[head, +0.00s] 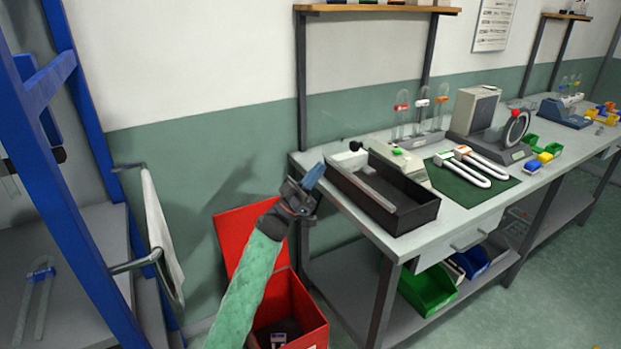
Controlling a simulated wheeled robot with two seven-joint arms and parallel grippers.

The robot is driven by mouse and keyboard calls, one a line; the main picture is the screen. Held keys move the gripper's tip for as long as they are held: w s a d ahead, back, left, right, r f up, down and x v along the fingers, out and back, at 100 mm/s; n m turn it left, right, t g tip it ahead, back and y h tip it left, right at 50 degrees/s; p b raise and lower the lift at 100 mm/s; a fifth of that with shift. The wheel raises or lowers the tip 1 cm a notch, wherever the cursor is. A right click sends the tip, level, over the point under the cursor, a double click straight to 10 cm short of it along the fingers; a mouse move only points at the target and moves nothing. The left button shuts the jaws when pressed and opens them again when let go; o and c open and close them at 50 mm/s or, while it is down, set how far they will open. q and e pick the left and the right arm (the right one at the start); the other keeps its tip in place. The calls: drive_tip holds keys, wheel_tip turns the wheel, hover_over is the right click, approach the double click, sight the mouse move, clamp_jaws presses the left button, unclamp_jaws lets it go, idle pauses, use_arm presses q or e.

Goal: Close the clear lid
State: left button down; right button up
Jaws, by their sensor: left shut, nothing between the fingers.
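My left gripper (314,176) has blue fingers and is shut and empty. It is in the air at the left end of the workbench, left of a black open-topped box (402,218) in the picture. The box stands on the bench's near left part, and a pale, narrow strip (380,193) shows inside it. I cannot make out a clear lid for certain; the strip may or may not be part of one. My right gripper is not in view.
The workbench (455,206) holds a pale device (413,168), white U-shaped tubes on a green mat (467,189), and a round-faced machine (514,132). A red bin (306,301) with its lid up stands below my left arm. A blue rack (62,185) is at the left.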

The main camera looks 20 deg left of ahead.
sight(351, 143)
use_arm(q)
drive_tip(key=w+d+r+p, duration=0.2)
drive_tip(key=w+d+r, duration=0.1)
drive_tip(key=w+d, duration=0.1)
drive_tip(key=shift+w+d+r, duration=0.25)
drive_tip(key=shift+w+d, duration=0.1)
drive_tip(key=shift+w, duration=0.4)
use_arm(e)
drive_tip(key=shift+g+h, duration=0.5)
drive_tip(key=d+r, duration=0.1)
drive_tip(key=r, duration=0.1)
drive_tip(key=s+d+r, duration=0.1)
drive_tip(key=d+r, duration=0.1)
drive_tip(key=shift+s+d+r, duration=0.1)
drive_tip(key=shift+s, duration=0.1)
use_arm(q)
drive_tip(key=shift+w+d, duration=0.1)
drive_tip(key=shift+w, duration=0.05)
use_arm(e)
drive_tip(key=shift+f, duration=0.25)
